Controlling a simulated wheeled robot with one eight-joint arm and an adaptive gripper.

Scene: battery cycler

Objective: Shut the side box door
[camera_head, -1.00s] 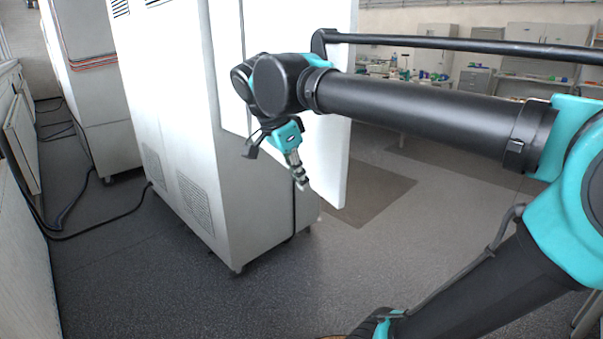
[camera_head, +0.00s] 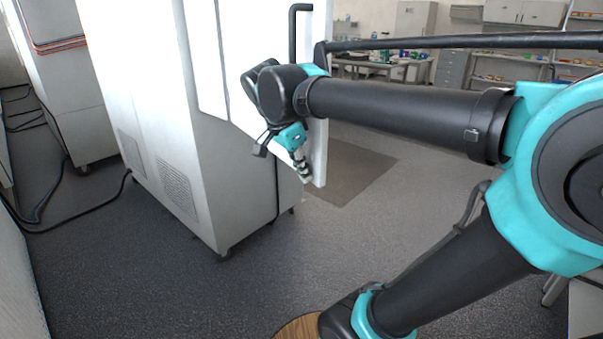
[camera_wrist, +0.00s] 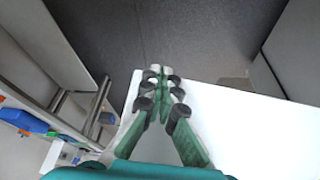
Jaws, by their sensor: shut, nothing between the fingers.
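The side box door (camera_head: 262,60) is a white upright panel on the right of a tall white cabinet (camera_head: 160,110) in the head view. It stands open, jutting out from the cabinet, with a black bar handle (camera_head: 293,40) near its outer edge. My gripper (camera_head: 304,176) is shut and empty, pointing down in front of the door's lower outer part. My arm hides part of the door. In the wrist view my closed fingers (camera_wrist: 158,70) lie over the edge of a white panel (camera_wrist: 250,130), probably the door. I cannot tell whether they touch it.
A second cabinet (camera_head: 70,80) stands at the far left, with black cables (camera_head: 75,220) on the floor. Benches and shelves (camera_head: 480,75) line the back right. The floor (camera_head: 250,280) before the cabinet is clear, and a dark mat (camera_head: 350,172) lies beyond the door.

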